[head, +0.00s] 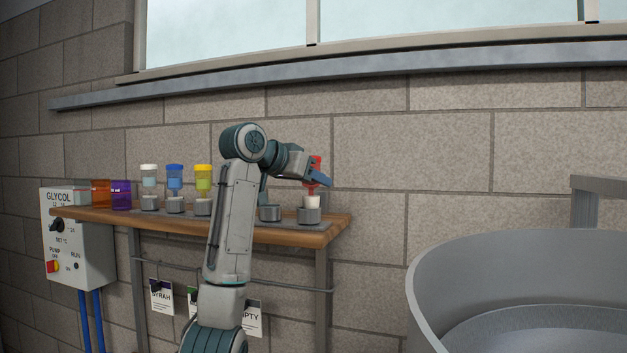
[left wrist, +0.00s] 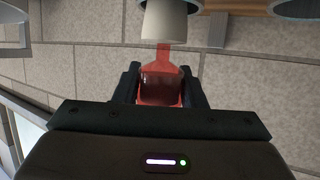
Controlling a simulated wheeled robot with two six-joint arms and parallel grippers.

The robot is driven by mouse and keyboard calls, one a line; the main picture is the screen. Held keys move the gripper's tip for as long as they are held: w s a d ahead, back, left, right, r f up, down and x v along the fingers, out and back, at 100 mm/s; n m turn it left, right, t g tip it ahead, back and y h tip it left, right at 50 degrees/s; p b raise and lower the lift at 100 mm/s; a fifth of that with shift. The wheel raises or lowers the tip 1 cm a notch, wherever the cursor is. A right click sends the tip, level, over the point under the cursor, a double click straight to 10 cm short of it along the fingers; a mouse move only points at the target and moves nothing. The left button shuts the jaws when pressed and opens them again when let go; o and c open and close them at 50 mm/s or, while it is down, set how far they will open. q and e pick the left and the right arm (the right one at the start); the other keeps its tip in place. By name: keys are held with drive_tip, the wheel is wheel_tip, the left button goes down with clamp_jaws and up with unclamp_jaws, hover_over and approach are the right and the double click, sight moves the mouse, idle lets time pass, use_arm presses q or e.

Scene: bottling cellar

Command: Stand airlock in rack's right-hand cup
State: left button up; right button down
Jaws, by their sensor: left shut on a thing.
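The airlock, with a red body (head: 315,163) and a white stopper (head: 311,202), stands about upright at the right end of the shelf. My left gripper (head: 318,180) is shut on its red part, which also shows between the fingers in the left wrist view (left wrist: 160,88). The white stopper (left wrist: 166,24) points away from the gripper there. The grey right-hand cup (head: 309,216) is directly under the stopper, whose lower end meets or overlaps the rim. I cannot tell how deep it sits. My right gripper is not in view.
An empty-looking grey cup (head: 270,213) is to the left. White (head: 149,170), blue (head: 174,171) and yellow (head: 203,172) airlocks stand in cups further left. Orange (head: 101,193) and purple (head: 121,194) containers are at the shelf's left end. A large grey vat (head: 430,275) is at right.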

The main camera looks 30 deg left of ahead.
use_arm(q)
drive_tip(key=shift+a+f+p, duration=0.2)
drive_tip(key=shift+f+p, duration=0.1)
drive_tip(key=shift+f, duration=0.6)
drive_tip(key=shift+d, duration=0.1)
drive_tip(key=o, duration=0.8)
drive_tip(key=shift+o, duration=1)
drive_tip(key=shift+w+f, duration=0.1)
drive_tip(key=shift+w, duration=0.1)
drive_tip(key=shift+s, duration=0.1)
drive_tip(key=b+v, duration=0.6)
drive_tip(key=v, duration=0.6)
drive_tip(key=shift+b, duration=0.35)
